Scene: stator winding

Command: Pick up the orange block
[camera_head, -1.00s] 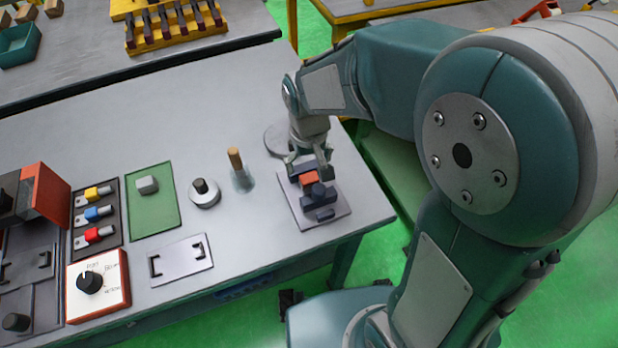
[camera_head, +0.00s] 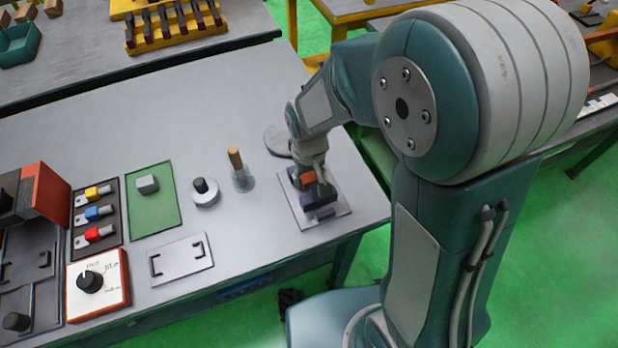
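The orange block (camera_head: 308,179) sits on a dark blue fixture (camera_head: 319,197) on a light square plate (camera_head: 333,214) near the table's right end. Only a small part of the block shows, as my gripper covers much of it. My gripper (camera_head: 308,178) points down right over the block, with its fingers around or beside it. The fingers are small and partly hidden, so I cannot tell whether they are closed on it.
A round grey disc (camera_head: 277,141) lies just behind the gripper. A wooden-handled tool in a clear cup (camera_head: 240,172) and a round knob piece (camera_head: 204,192) stand to the left. A flat plate with black handles (camera_head: 181,261) lies in front. Bare table (camera_head: 130,130) lies behind.

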